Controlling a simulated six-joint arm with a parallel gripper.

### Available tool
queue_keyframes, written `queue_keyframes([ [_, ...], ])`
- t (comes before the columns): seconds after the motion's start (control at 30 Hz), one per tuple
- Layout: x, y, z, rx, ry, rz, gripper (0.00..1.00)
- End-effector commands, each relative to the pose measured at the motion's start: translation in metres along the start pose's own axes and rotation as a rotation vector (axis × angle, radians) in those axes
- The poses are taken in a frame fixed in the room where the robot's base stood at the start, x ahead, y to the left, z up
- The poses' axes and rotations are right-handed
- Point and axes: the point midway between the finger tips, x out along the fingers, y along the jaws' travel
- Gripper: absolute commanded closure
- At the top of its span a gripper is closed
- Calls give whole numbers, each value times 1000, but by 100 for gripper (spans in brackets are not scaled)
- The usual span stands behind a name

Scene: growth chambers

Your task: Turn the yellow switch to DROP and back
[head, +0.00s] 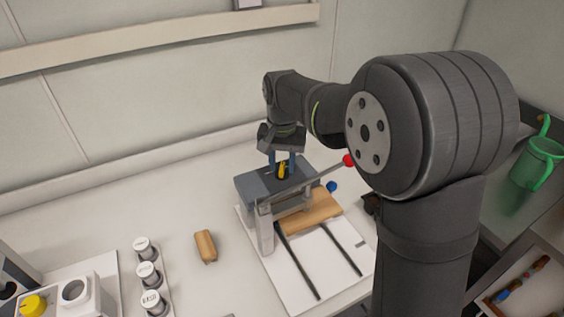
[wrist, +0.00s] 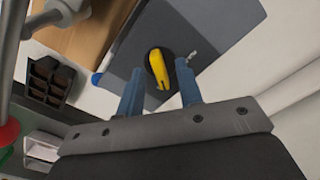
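The yellow switch (head: 283,170) sits on the top of a dark grey box, at the back of a press-like device on the white counter. In the wrist view the yellow switch (wrist: 159,69) is a long knob on a round black base, with a small light-coloured mark beside it. My gripper (head: 282,163) is over the box with its fingers pointing down. In the wrist view my gripper (wrist: 158,88) is open, with one blue finger on each side of the knob. I cannot tell whether either finger touches it. No lettering is readable.
A lever with a red ball (head: 349,160) crosses near the switch. A blue knob (head: 332,186) and a tan block (head: 309,213) are on the device. A loose tan block (head: 206,246) and several labelled jars (head: 148,273) stand left. A green mug (head: 538,163) is far right.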

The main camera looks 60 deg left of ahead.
Motion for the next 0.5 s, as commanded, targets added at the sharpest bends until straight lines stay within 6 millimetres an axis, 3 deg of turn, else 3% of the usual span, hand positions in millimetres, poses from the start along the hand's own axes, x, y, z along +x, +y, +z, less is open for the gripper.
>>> queue_keyframes([
  [0.17,0,0,0,0,0,0,69],
  [0.33,0,0,0,0,0,0,100],
  [0.5,0,0,0,9,0,0,100],
])
